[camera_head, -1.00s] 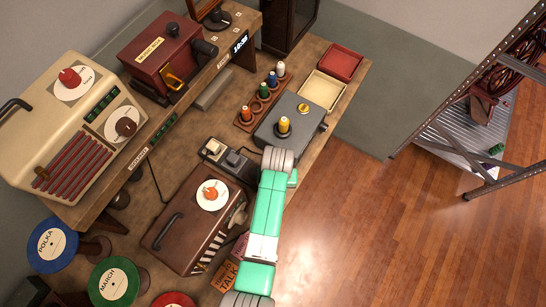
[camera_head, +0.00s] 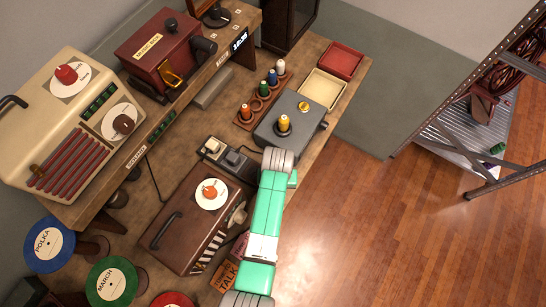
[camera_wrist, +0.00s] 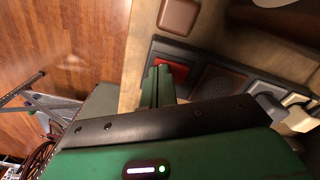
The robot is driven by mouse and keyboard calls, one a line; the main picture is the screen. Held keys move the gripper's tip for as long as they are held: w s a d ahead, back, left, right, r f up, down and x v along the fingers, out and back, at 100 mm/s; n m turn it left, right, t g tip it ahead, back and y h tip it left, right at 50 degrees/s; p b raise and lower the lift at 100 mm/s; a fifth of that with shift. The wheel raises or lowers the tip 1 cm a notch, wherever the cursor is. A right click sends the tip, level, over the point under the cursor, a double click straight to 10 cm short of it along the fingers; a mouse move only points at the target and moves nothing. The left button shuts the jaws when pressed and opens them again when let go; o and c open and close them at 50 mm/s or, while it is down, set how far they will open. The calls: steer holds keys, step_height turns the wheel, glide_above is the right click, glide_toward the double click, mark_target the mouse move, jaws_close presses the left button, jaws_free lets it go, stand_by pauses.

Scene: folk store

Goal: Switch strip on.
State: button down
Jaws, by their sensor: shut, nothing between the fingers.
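The power strip shows in the head view (camera_head: 228,158) beside my arm, which hides its right end. In the head view my arm hides the gripper.
A grey box with a yellow spool (camera_head: 284,124) stands just beyond my arm. In the wrist view a brown square block (camera_wrist: 178,15) lies on the wooden table. Open floor lies to the right.

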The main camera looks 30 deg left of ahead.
step_height(320, 180, up, 7)
steer(key=p, duration=0.7)
stand_by(0.4)
